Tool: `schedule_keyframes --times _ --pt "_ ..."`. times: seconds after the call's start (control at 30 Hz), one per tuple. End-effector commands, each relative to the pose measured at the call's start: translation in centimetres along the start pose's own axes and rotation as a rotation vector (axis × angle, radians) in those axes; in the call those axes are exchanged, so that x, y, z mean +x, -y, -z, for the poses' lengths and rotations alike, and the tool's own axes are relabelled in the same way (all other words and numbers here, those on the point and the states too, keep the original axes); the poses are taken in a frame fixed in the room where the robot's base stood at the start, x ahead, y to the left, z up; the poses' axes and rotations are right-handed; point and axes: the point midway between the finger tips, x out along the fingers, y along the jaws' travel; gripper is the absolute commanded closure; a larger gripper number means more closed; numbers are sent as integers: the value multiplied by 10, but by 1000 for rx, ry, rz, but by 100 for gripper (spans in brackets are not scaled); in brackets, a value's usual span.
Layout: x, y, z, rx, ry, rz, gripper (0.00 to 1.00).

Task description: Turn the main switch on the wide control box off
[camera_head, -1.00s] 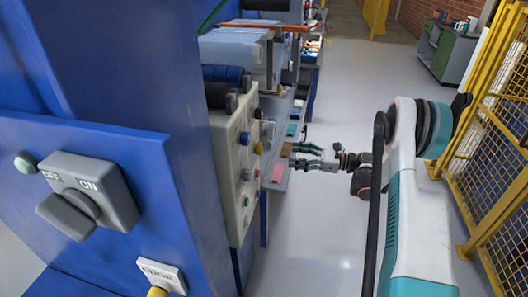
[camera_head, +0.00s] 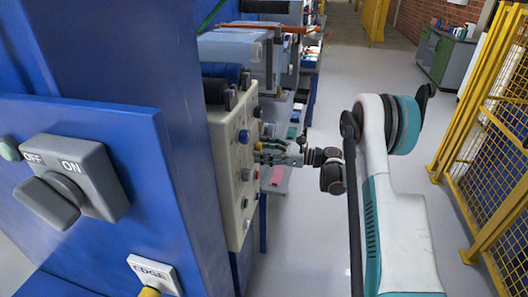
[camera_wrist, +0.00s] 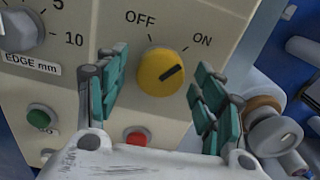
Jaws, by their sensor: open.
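The wide control box is a cream panel (camera_head: 232,170) on the blue machine's side in the head view; its face (camera_wrist: 110,25) fills much of the wrist view. Its main switch is a round yellow knob (camera_wrist: 160,72) with OFF and ON printed above. The knob's dark mark points up and right, toward ON. My gripper (camera_wrist: 153,95) is open, with a teal-padded finger on each side of the knob in the picture. I cannot tell whether either finger touches it. In the head view my gripper (camera_head: 262,152) is at the panel's face, and the knob is hidden or too small to tell.
A grey dial marked EDGE mm (camera_wrist: 22,30), a green button (camera_wrist: 40,118) and a red button (camera_wrist: 137,137) are near the knob. A big grey OFF/ON switch (camera_head: 72,183) is on the nearer blue box.

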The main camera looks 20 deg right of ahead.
Motion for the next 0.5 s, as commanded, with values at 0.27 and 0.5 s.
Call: schedule_keyframes --times 0.27,0.5 --pt "0 0 0 0 0 0 74" --pt "0 0 0 -3 0 0 82"
